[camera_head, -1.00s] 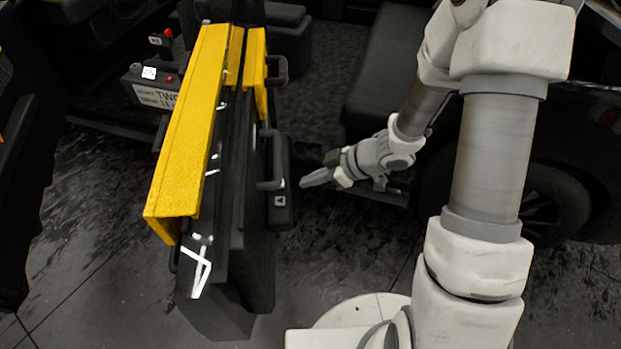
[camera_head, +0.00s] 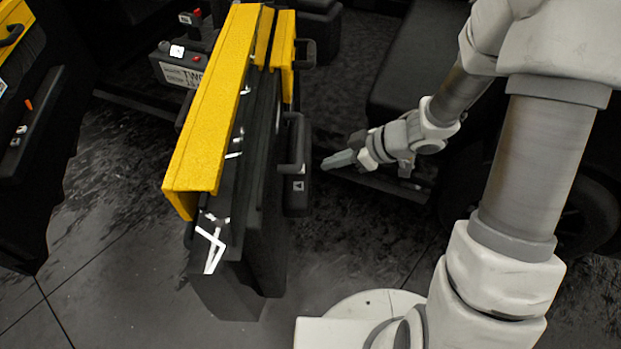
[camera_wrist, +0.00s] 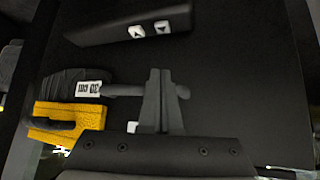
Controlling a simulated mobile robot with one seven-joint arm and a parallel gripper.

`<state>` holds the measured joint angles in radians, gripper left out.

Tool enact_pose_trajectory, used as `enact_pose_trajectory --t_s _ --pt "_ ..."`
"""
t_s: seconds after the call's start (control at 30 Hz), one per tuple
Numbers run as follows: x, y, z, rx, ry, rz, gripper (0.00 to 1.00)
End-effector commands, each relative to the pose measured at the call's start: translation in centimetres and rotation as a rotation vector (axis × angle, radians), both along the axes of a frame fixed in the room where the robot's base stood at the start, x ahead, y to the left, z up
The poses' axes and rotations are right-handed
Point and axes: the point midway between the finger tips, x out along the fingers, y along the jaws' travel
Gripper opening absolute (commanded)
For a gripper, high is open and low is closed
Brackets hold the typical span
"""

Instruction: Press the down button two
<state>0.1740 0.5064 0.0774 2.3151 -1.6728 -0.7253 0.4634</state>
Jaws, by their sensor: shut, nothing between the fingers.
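A dark button box (camera_head: 298,170) is on the right side of a black upright panel (camera_head: 236,240) with a yellow top edge. One white arrow button (camera_head: 298,186) shows on the box in the head view. In the wrist view the button box (camera_wrist: 100,28) carries two white buttons: one with an up-pointing triangle (camera_wrist: 137,31) and one with a down-pointing triangle (camera_wrist: 162,27). My gripper (camera_head: 326,164) is shut and empty, just right of the box, with a small gap that is hard to judge. In the wrist view its fingertips (camera_wrist: 160,72) lie below the buttons.
A grey box with a white label (camera_head: 180,74) and small red and white parts stands behind the yellow edge (camera_head: 205,110). A dark vehicle with a wheel (camera_head: 590,205) stands at right. Another dark unit (camera_head: 30,150) is at far left. Bare floor (camera_head: 110,270) lies in front.

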Motion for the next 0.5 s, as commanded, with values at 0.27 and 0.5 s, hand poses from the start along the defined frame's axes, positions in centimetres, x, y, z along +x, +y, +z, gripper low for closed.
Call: enact_pose_trajectory --t_s 0.27,0.5 --pt "0.0 0.0 0.1 0.000 0.002 -0.001 0.00" --pt "0.3 0.9 -1.1 -0.001 0.002 0.001 0.00"
